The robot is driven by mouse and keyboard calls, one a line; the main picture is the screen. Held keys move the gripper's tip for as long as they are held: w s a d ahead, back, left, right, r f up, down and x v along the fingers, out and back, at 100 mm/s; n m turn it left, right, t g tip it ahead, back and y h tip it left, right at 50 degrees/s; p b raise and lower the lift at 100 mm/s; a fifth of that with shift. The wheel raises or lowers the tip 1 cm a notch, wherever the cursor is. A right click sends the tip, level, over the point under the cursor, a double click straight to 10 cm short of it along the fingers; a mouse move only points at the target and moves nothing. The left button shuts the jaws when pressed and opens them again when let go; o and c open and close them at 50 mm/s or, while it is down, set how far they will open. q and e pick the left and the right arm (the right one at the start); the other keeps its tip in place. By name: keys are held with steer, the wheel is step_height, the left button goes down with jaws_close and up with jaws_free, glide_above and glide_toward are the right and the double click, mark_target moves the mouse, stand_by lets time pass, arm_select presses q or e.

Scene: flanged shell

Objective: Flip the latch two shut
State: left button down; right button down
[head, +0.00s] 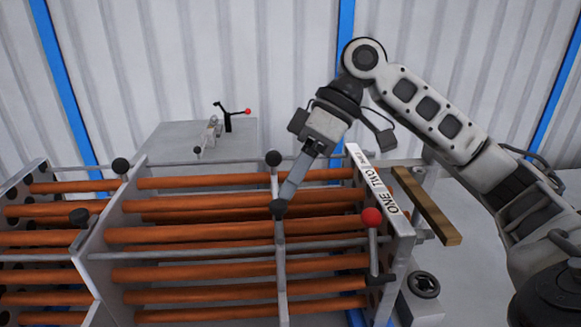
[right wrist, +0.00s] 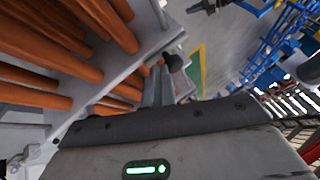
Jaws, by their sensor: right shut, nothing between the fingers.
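A white label plate (head: 378,180) on the flanged frame reads ONE, TWO and a smaller, illegible word. A lever with a red knob (head: 372,217) stands upright below the ONE end. A toggle clamp (head: 212,132) with a black arm and small red tip sits on the grey surface behind. I cannot tell which of these is latch two. My right gripper (head: 279,207) is shut and empty, pointing down over the orange tubes near the middle grey bar. In the right wrist view its fingers (right wrist: 158,88) show close to a black knob (right wrist: 174,62). My left gripper is out of view.
Orange tubes (head: 210,233) run across the frame between grey plates. Black knobs (head: 273,158) stand along it. A wooden bar (head: 427,206) lies right of the label plate. A corrugated wall with blue strips closes off the back. The grey surface behind has free room.

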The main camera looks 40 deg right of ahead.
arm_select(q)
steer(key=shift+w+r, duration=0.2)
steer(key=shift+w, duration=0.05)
arm_select(e)
steer(key=shift+w+d+p, duration=0.1)
steer(key=shift+d+p, duration=0.1)
steer(key=shift+p, duration=0.1)
arm_select(q)
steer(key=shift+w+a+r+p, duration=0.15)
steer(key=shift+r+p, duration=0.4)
steer(key=shift+p, duration=0.6)
arm_select(e)
steer(key=w+d+r, duration=0.2)
steer(key=d+r, duration=0.6)
steer(key=d, duration=0.1)
steer(key=shift+s, duration=0.1)
